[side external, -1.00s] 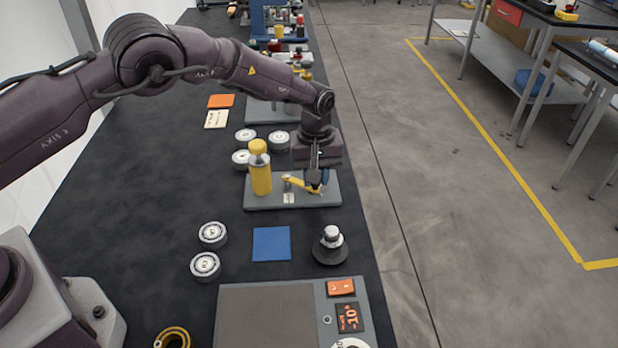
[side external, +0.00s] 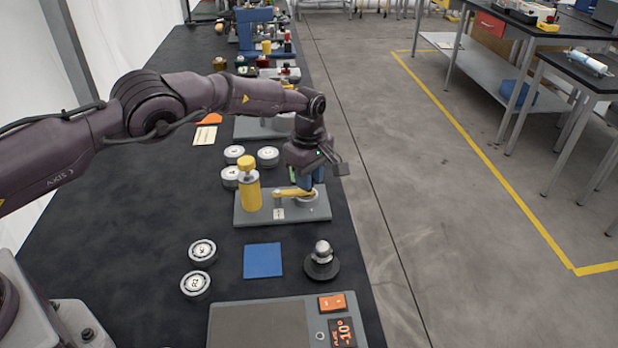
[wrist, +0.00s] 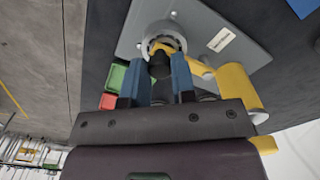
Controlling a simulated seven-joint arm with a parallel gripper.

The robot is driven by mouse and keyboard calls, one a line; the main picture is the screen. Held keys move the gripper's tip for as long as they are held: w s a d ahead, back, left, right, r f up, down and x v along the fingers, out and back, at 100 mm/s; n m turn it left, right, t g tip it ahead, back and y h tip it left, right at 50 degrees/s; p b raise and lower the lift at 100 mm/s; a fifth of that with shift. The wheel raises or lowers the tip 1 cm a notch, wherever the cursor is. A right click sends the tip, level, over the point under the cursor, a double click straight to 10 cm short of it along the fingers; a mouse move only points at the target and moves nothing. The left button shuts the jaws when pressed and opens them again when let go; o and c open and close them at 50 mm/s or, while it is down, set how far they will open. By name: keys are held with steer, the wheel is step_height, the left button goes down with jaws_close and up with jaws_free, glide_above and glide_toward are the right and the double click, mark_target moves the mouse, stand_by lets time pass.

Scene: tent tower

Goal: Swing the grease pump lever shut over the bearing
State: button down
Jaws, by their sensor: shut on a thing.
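The grease pump (side external: 250,192) is a yellow cylinder with a yellow cap on a grey base plate (side external: 285,215). Its yellow lever (side external: 288,193) extends right from beside the cylinder, its far end over the pale ring-shaped bearing (side external: 305,199). In the wrist view the lever (wrist: 206,28) curves to the bearing (wrist: 172,32), and a dark knob (wrist: 159,66) stands at its end. My gripper (side external: 308,182) is tilted above that end. In the wrist view its blue fingers (wrist: 155,82) are shut on the knob. The exact contact between lever and bearing is partly hidden.
A blue square (side external: 263,260), a dark round stand with a silver knob (side external: 321,258) and a grey scale (side external: 262,327) are nearer. The table's right edge lies close beyond the plate.

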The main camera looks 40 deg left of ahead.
steer(key=shift+w+a+r, duration=0.1)
stand_by(0.3)
steer(key=c, duration=0.9)
jaws_free()
steer(key=shift+c, duration=0.2)
step_height(320, 180, up, 13)
